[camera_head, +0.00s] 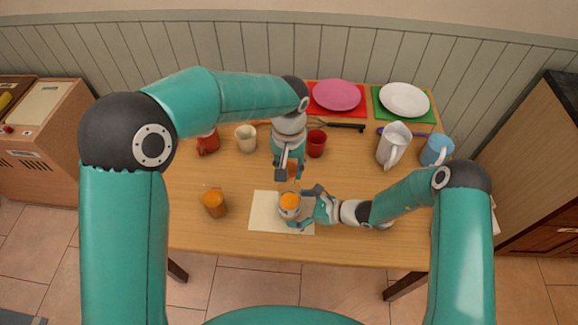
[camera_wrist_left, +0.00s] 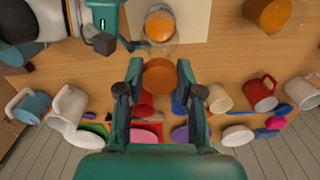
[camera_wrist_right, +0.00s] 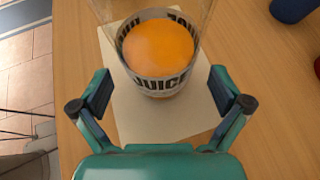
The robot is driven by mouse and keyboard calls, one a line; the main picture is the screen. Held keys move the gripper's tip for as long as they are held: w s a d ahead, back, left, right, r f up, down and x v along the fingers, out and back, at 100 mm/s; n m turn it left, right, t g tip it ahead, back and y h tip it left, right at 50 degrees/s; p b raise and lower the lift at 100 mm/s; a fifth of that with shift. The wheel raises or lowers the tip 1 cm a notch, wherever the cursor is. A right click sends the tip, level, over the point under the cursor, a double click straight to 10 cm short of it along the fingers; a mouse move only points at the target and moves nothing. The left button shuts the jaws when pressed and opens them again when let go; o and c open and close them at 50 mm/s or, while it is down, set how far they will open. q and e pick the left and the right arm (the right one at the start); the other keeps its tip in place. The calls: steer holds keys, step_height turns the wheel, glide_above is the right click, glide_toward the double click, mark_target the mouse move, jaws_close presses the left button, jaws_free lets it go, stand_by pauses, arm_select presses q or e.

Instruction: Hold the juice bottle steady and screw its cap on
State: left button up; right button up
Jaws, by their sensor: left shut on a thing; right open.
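The juice bottle (camera_head: 288,212) stands upright on a pale paper sheet (camera_head: 264,216). It is clear, open at the top, with orange juice inside; the right wrist view shows its "JUICE" label (camera_wrist_right: 160,84). My left gripper (camera_head: 289,173) is shut on the orange cap (camera_wrist_left: 159,76). It holds the cap above the table, a little behind the bottle and apart from it. My right gripper (camera_head: 304,208) is open, low at the bottle's right side. In the right wrist view its fingers (camera_wrist_right: 161,92) are spread wide to either side of the bottle, with visible gaps.
Behind are red mugs, a cream mug (camera_head: 246,138), a red cup (camera_head: 316,144), a white pitcher (camera_head: 393,146), a blue mug (camera_head: 437,150) and plates. The front left of the table is clear.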

steer(key=shift+x, duration=0.75)
steer(key=c, duration=1)
